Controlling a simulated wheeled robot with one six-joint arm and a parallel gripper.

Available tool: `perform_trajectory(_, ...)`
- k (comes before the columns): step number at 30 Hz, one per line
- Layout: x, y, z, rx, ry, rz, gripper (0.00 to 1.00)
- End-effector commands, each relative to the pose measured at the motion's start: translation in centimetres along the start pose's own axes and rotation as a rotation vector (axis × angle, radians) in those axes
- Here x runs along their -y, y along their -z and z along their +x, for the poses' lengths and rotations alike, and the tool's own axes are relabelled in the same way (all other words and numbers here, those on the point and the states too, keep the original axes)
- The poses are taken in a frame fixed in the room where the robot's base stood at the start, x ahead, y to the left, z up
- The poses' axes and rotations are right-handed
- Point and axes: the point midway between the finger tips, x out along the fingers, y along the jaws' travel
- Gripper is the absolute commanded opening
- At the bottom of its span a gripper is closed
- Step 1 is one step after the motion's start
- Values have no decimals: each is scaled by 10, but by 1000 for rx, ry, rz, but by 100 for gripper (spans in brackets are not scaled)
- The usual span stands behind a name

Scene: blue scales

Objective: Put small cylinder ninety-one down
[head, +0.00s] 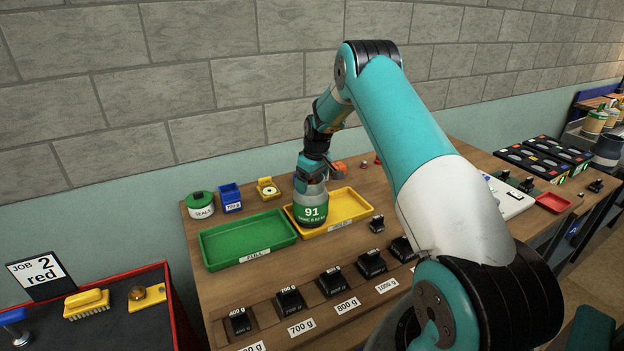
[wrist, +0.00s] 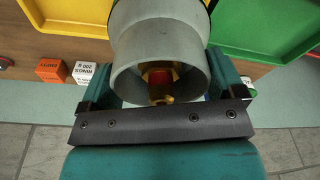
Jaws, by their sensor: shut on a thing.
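Small cylinder ninety-one (head: 311,212) is upright, with a green body marked 91 and a grey top. My gripper (head: 310,189) points down and is shut on it. In the wrist view the cylinder's grey collar (wrist: 135,82) sits between my two fingers (wrist: 162,82). The cylinder is at the left end of the yellow tray (head: 350,203), close to the green tray (head: 214,255) labelled FULL. Whether its base touches the tray is hard to tell. The yellow tray's label is partly unreadable.
A green SEALS pot (head: 200,205), a blue box (head: 231,198) and a yellow holder (head: 268,189) stand behind the trays. Black weights (head: 290,299) stand in a row in front, with gram labels. The green tray looks empty. A wall (head: 130,190) rises behind.

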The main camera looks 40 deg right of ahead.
Motion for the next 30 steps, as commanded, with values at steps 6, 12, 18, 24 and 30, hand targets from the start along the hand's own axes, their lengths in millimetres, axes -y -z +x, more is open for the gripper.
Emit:
perform_trajectory(6, 0, 0, 3, 0, 0, 0, 91)
perform_trajectory(12, 0, 0, 2, 1, 1, 0, 100)
perform_trajectory(18, 0, 0, -8, -2, -1, 0, 100)
perform_trajectory(24, -1, 1, -46, -5, -3, 0, 100)
perform_trajectory(30, 0, 0, -89, -3, -2, 1, 100)
